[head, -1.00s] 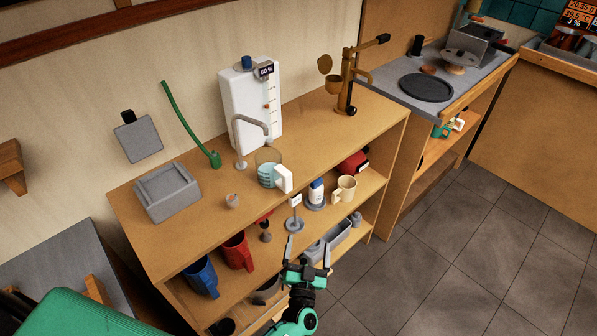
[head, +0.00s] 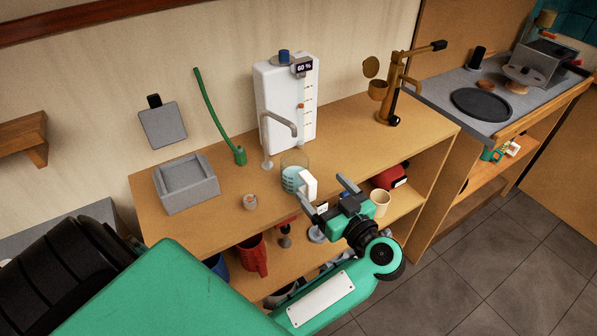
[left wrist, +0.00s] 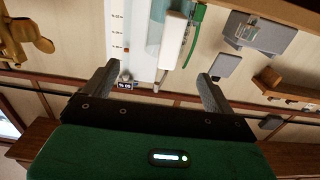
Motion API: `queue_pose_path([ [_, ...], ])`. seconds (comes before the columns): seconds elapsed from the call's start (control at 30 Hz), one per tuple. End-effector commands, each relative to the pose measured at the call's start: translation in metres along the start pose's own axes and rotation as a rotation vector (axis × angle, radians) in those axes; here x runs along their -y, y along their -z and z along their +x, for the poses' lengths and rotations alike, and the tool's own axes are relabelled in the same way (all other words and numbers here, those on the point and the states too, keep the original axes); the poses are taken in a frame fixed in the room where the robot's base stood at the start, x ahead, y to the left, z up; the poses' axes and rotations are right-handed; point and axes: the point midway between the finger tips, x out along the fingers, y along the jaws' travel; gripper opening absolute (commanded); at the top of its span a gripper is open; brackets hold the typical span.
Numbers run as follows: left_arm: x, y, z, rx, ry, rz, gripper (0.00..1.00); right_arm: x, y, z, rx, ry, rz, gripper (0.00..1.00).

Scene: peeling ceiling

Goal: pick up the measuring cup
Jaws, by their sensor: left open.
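The measuring cup (head: 292,176) stands upright on the shelf top under the grey spout. It is clear, holds pale blue liquid and has a white handle facing the front right. My left gripper (head: 328,198) is open and empty, just in front of and right of the handle. In the left wrist view the cup's white handle (left wrist: 174,55) shows between the spread fingers of my gripper (left wrist: 155,88), beyond their tips. My right gripper is not in view.
A white dispenser (head: 285,100) with a 60 % display stands behind the cup. A brown lever device (head: 392,90) stands right. A cream mug (head: 380,204) is on the lower shelf.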

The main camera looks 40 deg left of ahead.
Motion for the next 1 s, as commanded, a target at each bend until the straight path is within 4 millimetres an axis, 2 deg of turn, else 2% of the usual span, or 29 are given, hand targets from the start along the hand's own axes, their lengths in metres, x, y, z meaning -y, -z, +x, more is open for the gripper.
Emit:
queue_pose_path([
  [0.1,0.000,0.002,0.019,-0.003,0.001,0.001,0.89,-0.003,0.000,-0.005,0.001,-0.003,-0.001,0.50],
  [0.37,0.002,0.001,0.036,-0.002,0.000,0.000,0.89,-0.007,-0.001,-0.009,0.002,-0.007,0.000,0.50],
  [0.7,0.008,0.001,0.076,-0.005,0.000,0.001,0.89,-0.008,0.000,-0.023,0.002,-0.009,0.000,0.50],
  [1.0,0.008,-0.001,0.083,-0.001,-0.001,-0.001,0.89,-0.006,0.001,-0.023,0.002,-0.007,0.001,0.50],
])
